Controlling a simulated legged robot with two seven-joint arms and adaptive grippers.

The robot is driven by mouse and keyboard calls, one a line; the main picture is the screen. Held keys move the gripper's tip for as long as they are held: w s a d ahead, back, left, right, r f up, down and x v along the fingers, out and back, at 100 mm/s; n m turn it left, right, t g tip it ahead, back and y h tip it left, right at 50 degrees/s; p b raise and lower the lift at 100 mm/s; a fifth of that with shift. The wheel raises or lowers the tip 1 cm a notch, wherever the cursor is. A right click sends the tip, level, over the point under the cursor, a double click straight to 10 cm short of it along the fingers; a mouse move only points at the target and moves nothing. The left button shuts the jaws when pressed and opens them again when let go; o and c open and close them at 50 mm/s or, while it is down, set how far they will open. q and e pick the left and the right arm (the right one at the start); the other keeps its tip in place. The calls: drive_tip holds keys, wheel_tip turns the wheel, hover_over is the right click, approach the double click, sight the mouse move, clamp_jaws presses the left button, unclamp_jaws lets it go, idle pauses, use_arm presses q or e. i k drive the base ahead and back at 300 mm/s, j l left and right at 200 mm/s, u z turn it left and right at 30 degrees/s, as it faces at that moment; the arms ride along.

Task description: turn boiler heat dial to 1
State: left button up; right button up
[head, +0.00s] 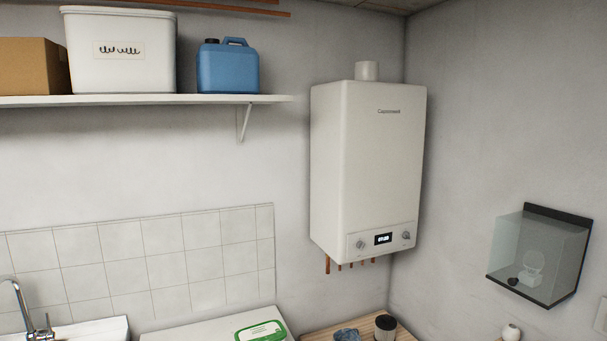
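A white boiler (362,165) hangs on the back wall near the room's corner. Its lower front panel has a small lit display (383,238) between two dials. The left dial (360,244) and the right dial (406,235) are both small grey knobs. Their markings are too small to read, and I cannot tell which one is the heat dial. Neither of my grippers shows in the head view.
A wall shelf (200,99) at the upper left holds a cardboard box, a white bin and a blue canister (227,67). Below the boiler is a wooden surface (362,328) with a dark cup (385,327). A clear case (538,257) hangs on the right wall. The space before the boiler looks clear.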

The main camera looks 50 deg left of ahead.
sight(360, 245)
drive_tip(key=u, duration=1.3)
